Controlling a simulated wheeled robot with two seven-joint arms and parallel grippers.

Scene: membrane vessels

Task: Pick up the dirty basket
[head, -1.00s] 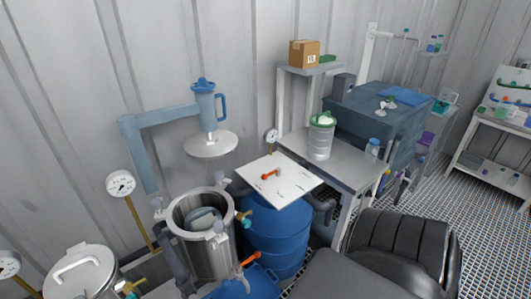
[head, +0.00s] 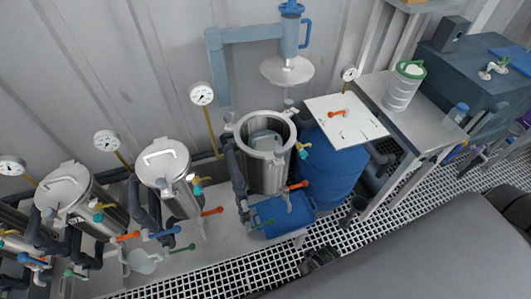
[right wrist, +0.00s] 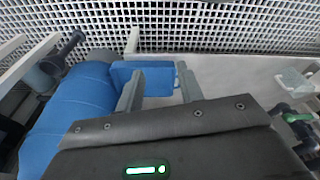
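An open steel vessel (head: 260,172) stands in the middle of the head view, its round lid raised above it. A pale grey-green thing (head: 264,139), perhaps the basket, sits inside; its dirt cannot be made out and its lower part is hidden by the vessel wall. My right gripper (right wrist: 160,88) shows in the right wrist view with its two fingers apart and nothing between them. A blue tray (right wrist: 150,70) lies beyond the fingers. My left gripper is not in view.
A blue barrel (head: 335,165) with a white board (head: 346,122) on top stands right of the vessel. Closed vessels (head: 168,176) with pipes and valves stand left. A metal table (head: 425,118) holds a clear green-rimmed container (head: 403,86). Grating covers the floor.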

